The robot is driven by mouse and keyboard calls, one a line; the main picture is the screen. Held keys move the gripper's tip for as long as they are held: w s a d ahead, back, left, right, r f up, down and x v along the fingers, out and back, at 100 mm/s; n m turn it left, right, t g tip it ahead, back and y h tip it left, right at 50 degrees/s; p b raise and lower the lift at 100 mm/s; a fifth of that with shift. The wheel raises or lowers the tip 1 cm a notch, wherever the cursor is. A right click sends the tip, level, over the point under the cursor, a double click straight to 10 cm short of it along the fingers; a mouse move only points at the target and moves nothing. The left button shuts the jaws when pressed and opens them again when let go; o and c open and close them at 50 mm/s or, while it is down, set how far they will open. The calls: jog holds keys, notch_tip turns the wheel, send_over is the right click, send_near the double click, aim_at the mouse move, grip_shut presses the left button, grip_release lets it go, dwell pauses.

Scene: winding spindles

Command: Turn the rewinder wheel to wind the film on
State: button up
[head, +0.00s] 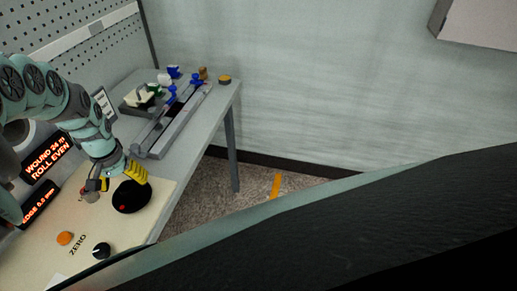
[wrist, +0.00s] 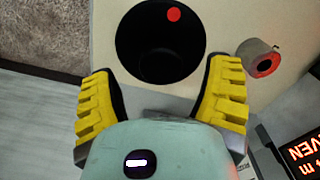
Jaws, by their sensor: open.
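The rewinder wheel, a black disc (head: 130,198) with a red dot, sits on the pale panel at the lower left of the head view. It also shows at the top of the wrist view (wrist: 160,58), with its red dot at the upper right of its face. My gripper (head: 119,178) has yellow ribbed fingers, spread apart near the wheel. In the wrist view my gripper (wrist: 163,88) has one finger on each side of the wheel's near edge. I cannot tell whether either finger touches it. A display (head: 47,158) reads "WOUND 24 m ROLL EVEN".
A small grey roll with a red end (wrist: 259,59) stands beside the wheel. A second display (head: 40,204), an orange button (head: 65,238) and a black knob (head: 101,250) are near it. Grey rail equipment (head: 175,122) lies further back on the bench. Floor is open to the right.

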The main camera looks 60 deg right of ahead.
aim_at(126, 186)
notch_tip(126, 186, up, 5)
jog(key=shift+a+r, duration=0.1)
jog(key=shift+a, duration=0.05)
jog(key=shift+r, duration=0.15)
dwell(1.0)
